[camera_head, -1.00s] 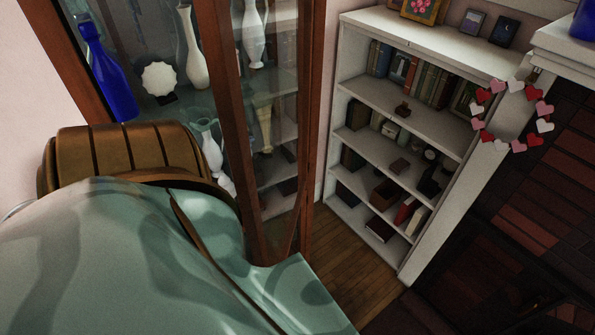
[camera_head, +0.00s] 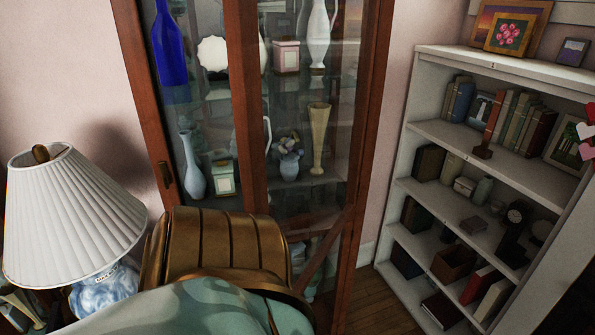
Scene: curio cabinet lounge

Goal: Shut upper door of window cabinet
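A tall cabinet with a reddish-brown wooden frame (camera_head: 246,110) and glass panes stands upright at the centre-left. A small dark handle (camera_head: 165,174) is on its left post. Through the glass show a blue bottle (camera_head: 170,48), vases, boxes and a white scalloped piece on shelves. I cannot tell whether a glazed door stands ajar or shut, nor whether this is the window cabinet. Its lower left part is hidden. Neither of my grippers is in view.
A brown ribbed curved form (camera_head: 222,245) and a teal patterned surface (camera_head: 190,312) fill the near foreground; I cannot tell what they are. A white pleated lamp (camera_head: 75,215) stands left. A white bookcase (camera_head: 440,150) stands right. Some wooden floor (camera_head: 380,305) shows between cabinet and bookcase.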

